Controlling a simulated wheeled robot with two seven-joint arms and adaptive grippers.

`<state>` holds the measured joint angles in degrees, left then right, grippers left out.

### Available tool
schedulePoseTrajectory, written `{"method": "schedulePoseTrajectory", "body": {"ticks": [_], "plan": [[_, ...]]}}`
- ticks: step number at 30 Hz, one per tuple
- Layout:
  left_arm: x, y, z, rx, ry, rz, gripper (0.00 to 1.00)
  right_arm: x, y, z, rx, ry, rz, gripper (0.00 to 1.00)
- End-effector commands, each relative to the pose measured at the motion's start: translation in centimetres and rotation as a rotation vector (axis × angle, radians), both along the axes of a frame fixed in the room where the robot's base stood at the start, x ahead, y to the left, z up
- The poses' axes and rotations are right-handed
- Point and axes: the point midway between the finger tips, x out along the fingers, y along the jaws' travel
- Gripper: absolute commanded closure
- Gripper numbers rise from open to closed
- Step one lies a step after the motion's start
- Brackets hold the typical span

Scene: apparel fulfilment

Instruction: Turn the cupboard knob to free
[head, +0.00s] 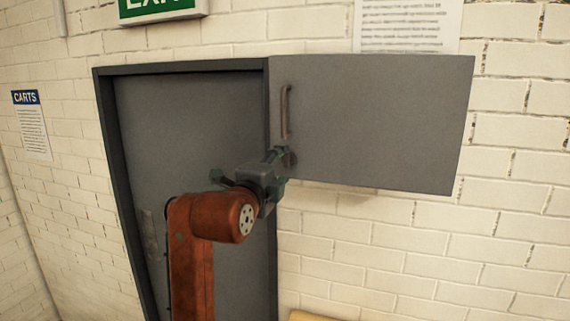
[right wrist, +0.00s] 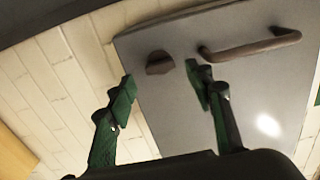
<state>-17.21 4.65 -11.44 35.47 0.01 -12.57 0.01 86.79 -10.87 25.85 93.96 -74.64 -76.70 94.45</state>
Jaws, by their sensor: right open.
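The grey cupboard (head: 380,125) is on the brick wall, its front closed as far as I can tell. Its dark brown knob (right wrist: 159,62) sits near a corner of the front, beside the bar handle (right wrist: 250,47). In the head view the handle (head: 286,112) is upright, and the knob below it is mostly hidden by my gripper. My right gripper (head: 279,157) is at the cupboard's lower left corner. In the right wrist view its green-tipped fingers (right wrist: 160,84) are spread, with the knob just beyond the gap between them, not gripped. My left gripper is not in view.
A grey door (head: 190,130) in a dark frame stands left of the cupboard, behind my right arm. A white notice (head: 408,25) is above the cupboard. Bare brick wall lies below and right of it. A yellow edge (head: 318,315) shows at the bottom.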

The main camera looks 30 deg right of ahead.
Motion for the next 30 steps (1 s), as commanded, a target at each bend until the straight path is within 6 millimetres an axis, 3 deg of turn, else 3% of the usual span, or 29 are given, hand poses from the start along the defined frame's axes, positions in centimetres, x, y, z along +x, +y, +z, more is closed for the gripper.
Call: {"method": "schedulePoseTrajectory", "body": {"ticks": [6, 12, 30], "plan": [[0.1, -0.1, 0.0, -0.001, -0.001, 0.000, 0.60, -3.0, 3.6, 0.0, 0.001, -0.001, 0.003, 0.52], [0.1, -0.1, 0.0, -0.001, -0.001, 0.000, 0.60, -4.8, 5.7, 0.0, 0.001, -0.001, 0.001, 0.52], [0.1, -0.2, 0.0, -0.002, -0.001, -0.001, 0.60, -5.4, 6.3, 0.0, 0.001, -0.001, 0.000, 0.52]]}}
